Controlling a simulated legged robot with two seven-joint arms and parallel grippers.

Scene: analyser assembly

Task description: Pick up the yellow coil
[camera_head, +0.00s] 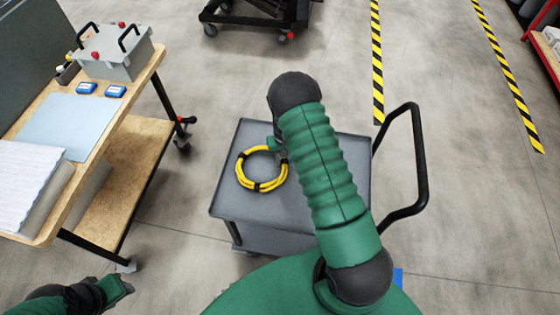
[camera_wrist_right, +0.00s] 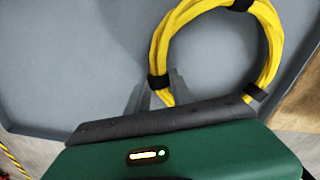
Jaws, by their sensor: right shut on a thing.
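The yellow coil (camera_head: 243,178) is a ring of yellow cable with black bands, over the grey cart top. It also shows in the right wrist view (camera_wrist_right: 262,45). My right gripper (camera_head: 283,153) is at the coil's upper right side, partly hidden by my forearm. In the right wrist view, its fingers (camera_wrist_right: 157,92) are shut on the coil beside a black band. I cannot tell whether the coil touches the cart top. My left gripper (camera_head: 122,286) is low at the left, away from the coil; its fingers are too unclear to read.
The grey cart (camera_head: 232,204) has a raised rim and a black handle (camera_head: 417,160) at its right. A wooden workbench (camera_head: 130,95) at the left holds a grey box (camera_head: 115,60), blue items and a white block (camera_head: 25,180). Clear floor separates bench and cart.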

